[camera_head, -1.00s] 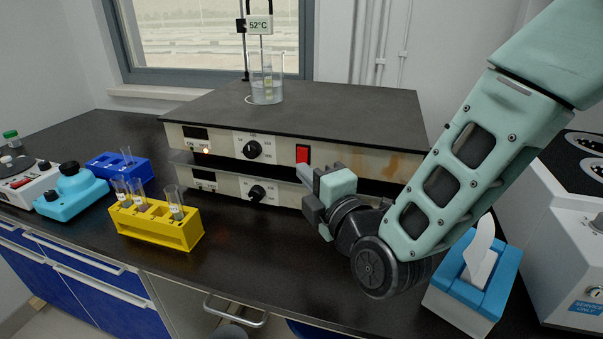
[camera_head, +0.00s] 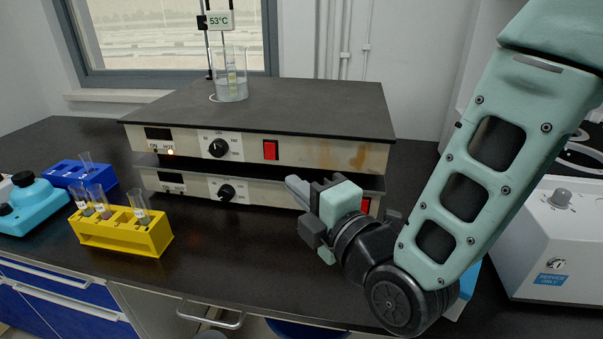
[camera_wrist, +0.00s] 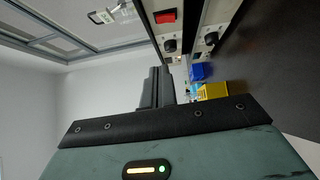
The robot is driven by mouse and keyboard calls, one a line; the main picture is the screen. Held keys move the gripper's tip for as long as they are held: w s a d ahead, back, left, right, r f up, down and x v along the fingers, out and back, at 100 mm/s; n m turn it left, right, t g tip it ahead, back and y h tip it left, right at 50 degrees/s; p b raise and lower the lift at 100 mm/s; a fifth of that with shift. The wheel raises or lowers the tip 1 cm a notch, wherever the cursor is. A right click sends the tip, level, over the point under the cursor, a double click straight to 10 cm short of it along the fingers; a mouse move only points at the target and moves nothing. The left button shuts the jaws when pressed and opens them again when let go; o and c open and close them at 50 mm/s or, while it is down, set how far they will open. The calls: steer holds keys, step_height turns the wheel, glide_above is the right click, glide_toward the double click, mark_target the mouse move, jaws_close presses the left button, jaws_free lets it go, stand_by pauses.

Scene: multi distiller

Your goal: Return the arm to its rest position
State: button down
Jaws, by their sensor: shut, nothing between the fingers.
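My gripper (camera_head: 298,190) is shut and empty in the head view. It hangs in front of the lower hot plate, close to its right part, with its fingers pointing left toward the plates. My arm comes in from the upper right and bends at the wrist above the bench. In the wrist view my gripper (camera_wrist: 158,88) shows with its fingers together, and the hot plate fronts lie to the right of them. I cannot tell the exact gap between the fingers and the lower plate.
Two stacked hot plates (camera_head: 330,117) carry a beaker (camera_head: 231,85) with a thermometer reading 53°C. A yellow rack (camera_head: 120,234) with tubes, a blue rack (camera_head: 75,175) and a turquoise device (camera_head: 28,205) stand left. A white machine (camera_head: 560,235) stands right. The front middle bench is clear.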

steer(key=s+d+r+m+g+h+p, duration=0.4)
steer(key=s+d+m+g+h+p, duration=0.6)
steer(key=s+d+m+g, duration=0.4)
steer(key=s+d+m, duration=0.2)
steer(key=s+m, duration=0.2)
steer(key=shift+d+r+g, duration=0.15)
steer(key=shift+d+g, duration=0.05)
steer(key=shift+g, duration=0.1)
